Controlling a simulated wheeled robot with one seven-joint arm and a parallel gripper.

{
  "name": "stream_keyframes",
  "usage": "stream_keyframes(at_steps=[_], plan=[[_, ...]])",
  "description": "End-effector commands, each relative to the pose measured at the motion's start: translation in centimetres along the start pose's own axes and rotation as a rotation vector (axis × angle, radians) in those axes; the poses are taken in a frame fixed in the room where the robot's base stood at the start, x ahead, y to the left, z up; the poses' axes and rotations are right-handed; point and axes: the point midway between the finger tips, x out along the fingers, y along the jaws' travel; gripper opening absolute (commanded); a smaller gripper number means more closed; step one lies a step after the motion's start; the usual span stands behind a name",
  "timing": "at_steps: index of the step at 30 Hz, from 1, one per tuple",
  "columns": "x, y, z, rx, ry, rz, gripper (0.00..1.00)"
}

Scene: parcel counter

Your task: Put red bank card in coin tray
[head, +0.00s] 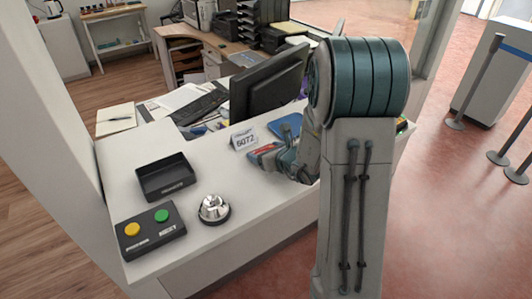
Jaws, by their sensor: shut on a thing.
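My gripper (268,158) is over the white counter, left of my arm, shut on the red bank card (263,150). Only a small strip of the card's red shows between the fingers; the rest is hidden. The black open tray (166,190), which looks like the coin tray, sits on the counter at the left. It looks empty, and small print on its front is too small to read. My gripper is to the right of the tray and well apart from it.
A silver bell (214,208) and a black box with yellow and green buttons (150,232) stand near the counter's front. A "6072" sign (244,139), a blue item (286,124) and a monitor (268,88) are behind. The counter between tray and gripper (220,168) is clear.

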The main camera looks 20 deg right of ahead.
Motion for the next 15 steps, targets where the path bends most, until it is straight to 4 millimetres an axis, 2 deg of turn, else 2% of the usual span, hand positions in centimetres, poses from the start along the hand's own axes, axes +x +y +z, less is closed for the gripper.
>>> stream_keyframes(at_steps=[15], plan=[[0.47, -0.01, -0.98, -0.002, -0.002, -0.001, 0.56]])
